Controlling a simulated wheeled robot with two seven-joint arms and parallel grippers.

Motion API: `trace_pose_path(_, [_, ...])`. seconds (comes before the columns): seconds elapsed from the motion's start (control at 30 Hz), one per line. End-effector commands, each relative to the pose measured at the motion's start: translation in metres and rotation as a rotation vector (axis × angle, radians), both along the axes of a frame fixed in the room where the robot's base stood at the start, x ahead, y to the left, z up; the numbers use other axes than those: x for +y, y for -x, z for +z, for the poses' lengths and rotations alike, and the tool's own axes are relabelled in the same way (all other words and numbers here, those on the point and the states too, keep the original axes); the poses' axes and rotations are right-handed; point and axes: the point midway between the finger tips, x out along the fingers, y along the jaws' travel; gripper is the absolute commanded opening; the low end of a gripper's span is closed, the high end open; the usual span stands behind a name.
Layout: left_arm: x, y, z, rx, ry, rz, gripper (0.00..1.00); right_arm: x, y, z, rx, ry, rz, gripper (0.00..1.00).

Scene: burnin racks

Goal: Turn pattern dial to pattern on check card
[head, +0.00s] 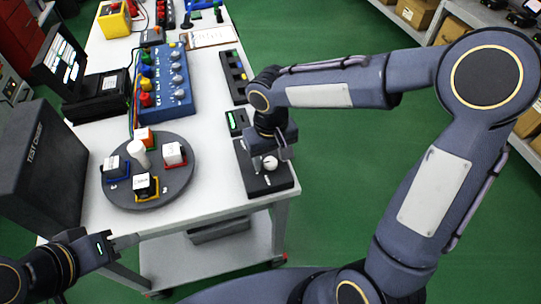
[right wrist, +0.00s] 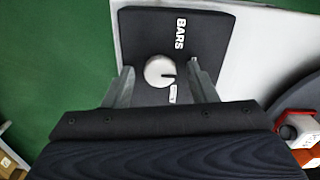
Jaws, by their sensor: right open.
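The pattern dial is a round white knob (right wrist: 158,72) with a dark pointer mark on its right side, set on a black box (right wrist: 205,30). The box carries the word BARS at the top; a second white label is partly hidden by my gripper. In the head view the knob (head: 270,163) and box (head: 266,184) are at the table's right front corner. My right gripper (right wrist: 161,75) is open, one finger on each side of the knob; contact cannot be told. My left gripper (head: 124,241) is off the table's front left; its opening is unclear. I cannot make out the check card.
A round grey turntable (head: 120,196) with several coloured blocks stands left of the box. A small black unit with a green display (head: 237,122) stands behind the box. A blue panel with knobs (head: 178,82) and a clipboard (head: 212,37) are farther back.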

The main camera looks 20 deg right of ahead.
Motion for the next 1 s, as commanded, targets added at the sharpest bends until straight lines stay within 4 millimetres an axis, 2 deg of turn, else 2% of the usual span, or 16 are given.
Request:
trace_pose_path(0.07, [0.0,0.0,0.0,0.0,0.0,0.0,0.36,-0.0001,0.0,0.0001,0.0,0.0,0.0,0.52])
trace_pose_path(0.4, [0.0,0.0,0.0,0.0,0.0,0.0,0.36,0.0,0.0,0.0004,0.0,0.0,0.0,0.09])
trace_pose_path(0.77, [0.0,0.0,0.0022,0.0,0.0,0.0,0.36,0.0002,-0.0002,0.0011,-0.001,0.0,0.059,0.08])
trace_pose_path(1.0, [0.0,0.0,0.0072,0.0,0.0,0.0,0.36,0.0005,-0.0004,0.0019,-0.002,0.0,0.219,0.08])
